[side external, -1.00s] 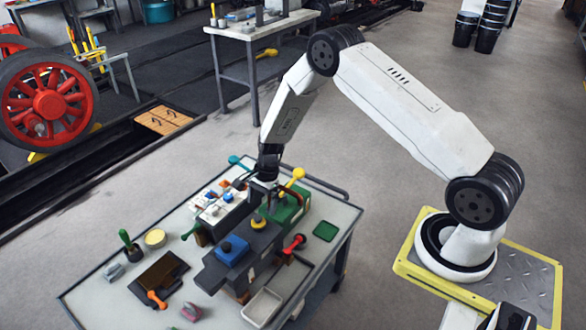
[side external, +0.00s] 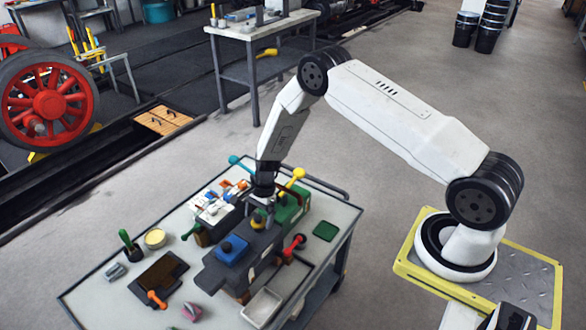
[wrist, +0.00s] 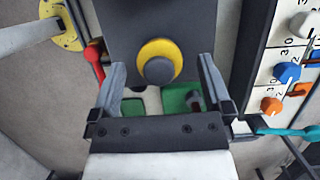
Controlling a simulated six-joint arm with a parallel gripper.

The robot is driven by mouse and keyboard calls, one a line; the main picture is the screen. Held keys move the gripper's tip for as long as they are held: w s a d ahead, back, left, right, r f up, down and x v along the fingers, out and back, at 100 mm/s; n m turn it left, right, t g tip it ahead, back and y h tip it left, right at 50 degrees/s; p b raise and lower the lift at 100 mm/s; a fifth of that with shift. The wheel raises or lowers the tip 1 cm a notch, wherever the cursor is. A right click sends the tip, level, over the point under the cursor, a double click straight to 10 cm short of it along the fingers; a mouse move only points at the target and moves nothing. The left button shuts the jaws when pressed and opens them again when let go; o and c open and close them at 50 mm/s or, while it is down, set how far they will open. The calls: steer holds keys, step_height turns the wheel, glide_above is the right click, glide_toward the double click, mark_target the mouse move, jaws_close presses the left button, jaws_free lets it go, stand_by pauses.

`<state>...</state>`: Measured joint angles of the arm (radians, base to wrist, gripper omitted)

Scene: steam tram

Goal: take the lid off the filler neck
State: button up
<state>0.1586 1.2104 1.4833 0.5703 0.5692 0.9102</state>
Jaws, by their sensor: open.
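A round lid (wrist: 158,70) with a yellow rim and a dark knob sits on top of the dark grey block (wrist: 125,25). The filler neck under it is hidden in the wrist view. In the side view the lid (side external: 258,217) shows as a small yellow spot just below my gripper (side external: 263,197). My gripper (wrist: 161,66) is open in the wrist view, with one finger on each side of the lid. Both fingers look apart from it, and nothing is held. Their height relative to the lid is hard to tell.
A blue knobbed block (side external: 232,250) sits on the grey body nearer the table's front. A red lever (side external: 293,244), a yellow-knobbed lever (side external: 297,176) and a switch panel (side external: 219,205) stand close around my gripper. A white tray (side external: 262,307) lies at the table edge.

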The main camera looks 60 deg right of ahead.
steer(key=c, duration=1.1)
steer(key=shift+r, duration=0.15)
steer(key=shift+c, duration=0.2)
steer(key=shift+r, duration=0.45)
steer(key=s+r, duration=1.1)
steer(key=s, duration=0.3)
steer(key=shift+a+r, duration=0.3)
steer(key=shift+r, duration=0.1)
